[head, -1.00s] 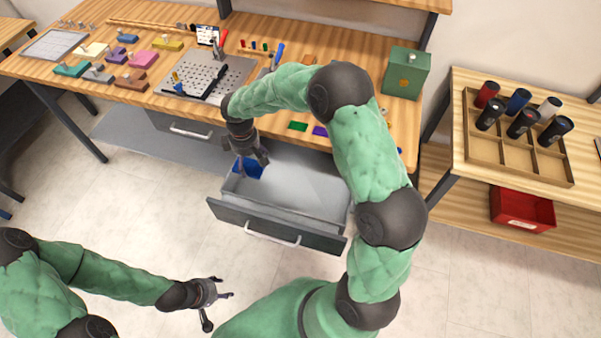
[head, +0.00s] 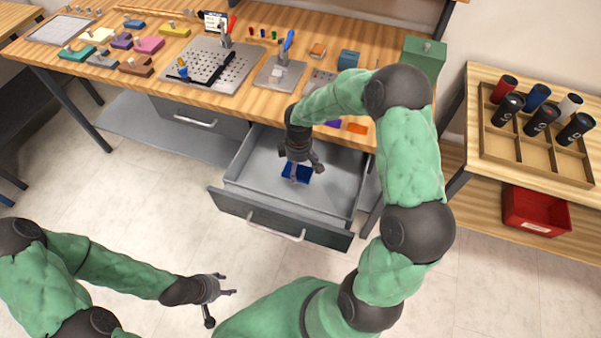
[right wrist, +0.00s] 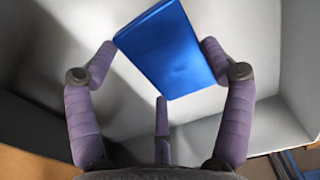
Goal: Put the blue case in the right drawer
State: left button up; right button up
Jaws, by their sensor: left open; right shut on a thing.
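The blue case (head: 297,172) is inside the open right drawer (head: 338,195), near the middle of it in the head view. My right gripper (head: 301,168) is over the drawer, pointing down, and shut on the case. The right wrist view shows the blue case (right wrist: 168,48) tilted between the purple fingers of my right gripper (right wrist: 160,62). I cannot tell whether the case touches the drawer floor. My left gripper (head: 222,292) is open and empty, out over the floor at lower left.
A closed drawer (head: 190,118) is to the left under the workbench (head: 130,78). The bench top holds a perforated plate (head: 215,72), coloured blocks and a green box (head: 425,57). A side table at right carries a wooden tray (head: 500,143) of cylinders, with a red bin (head: 536,211) below.

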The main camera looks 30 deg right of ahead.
aim_at(300, 168)
jog(key=shift+s+d+f+b, duration=0.15)
jog(key=shift+f+b, duration=0.35)
jog(key=shift+f, duration=0.45)
jog(key=shift+w+d+f+b, duration=0.1)
jog(key=shift+f+b, duration=0.4)
jog(key=shift+f, duration=0.4)
jog(key=shift+s, duration=0.1)
jog(key=shift+f, duration=0.15)
jog(key=o, duration=1.1)
jog(key=shift+c, duration=0.2)
notch_tip(300, 168, up, 12)
jog(key=p, duration=0.5)
jog(key=shift+r, duration=0.2)
